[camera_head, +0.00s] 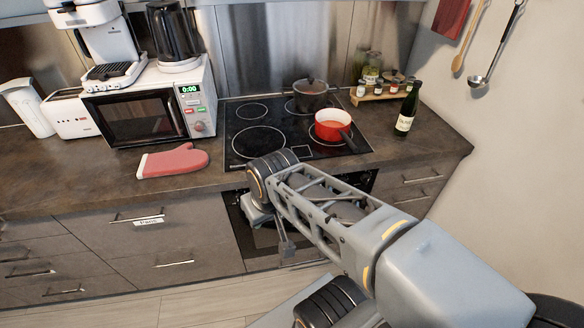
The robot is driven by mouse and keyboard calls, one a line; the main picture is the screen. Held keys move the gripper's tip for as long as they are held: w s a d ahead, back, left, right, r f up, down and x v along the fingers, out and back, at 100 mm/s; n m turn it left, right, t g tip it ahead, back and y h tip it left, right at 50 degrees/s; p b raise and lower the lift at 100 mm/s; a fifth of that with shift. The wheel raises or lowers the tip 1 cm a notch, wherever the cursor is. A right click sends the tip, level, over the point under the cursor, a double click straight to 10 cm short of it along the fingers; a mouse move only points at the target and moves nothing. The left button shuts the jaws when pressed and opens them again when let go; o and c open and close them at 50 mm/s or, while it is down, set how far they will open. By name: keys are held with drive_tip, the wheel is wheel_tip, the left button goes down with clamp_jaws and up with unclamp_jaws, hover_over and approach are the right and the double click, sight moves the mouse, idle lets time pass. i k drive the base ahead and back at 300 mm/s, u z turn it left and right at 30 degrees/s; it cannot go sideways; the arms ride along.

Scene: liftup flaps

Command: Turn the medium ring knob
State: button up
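The black cooktop (232,130) is set in the dark counter, with flat ring outlines on its left half. The oven front (236,222) below it is mostly hidden behind my arm. I cannot make out a medium ring knob; any knobs on that front are hidden or too small to tell. My gripper (286,250) hangs in front of the oven, below the counter edge. It is small and partly hidden by my wrist, so I cannot tell whether its fingers are open or shut. I see nothing held in it.
A red saucepan (333,124) and a dark lidded pot (310,96) stand on the cooktop's right half. A green bottle (406,112) stands to the right. A red oven mitt (173,161) and a white microwave (140,114) are on the left. Drawer handles (136,217) stick out below.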

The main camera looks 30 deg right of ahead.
sight(365, 178)
drive_tip(key=k, duration=0.45)
drive_tip(key=z, duration=0.8)
drive_tip(key=i, duration=0.3)
drive_tip(key=z, duration=0.65)
drive_tip(key=k, duration=0.5)
drive_tip(key=z, duration=0.7)
drive_tip(key=i, duration=0.55)
drive_tip(key=u, duration=1.7)
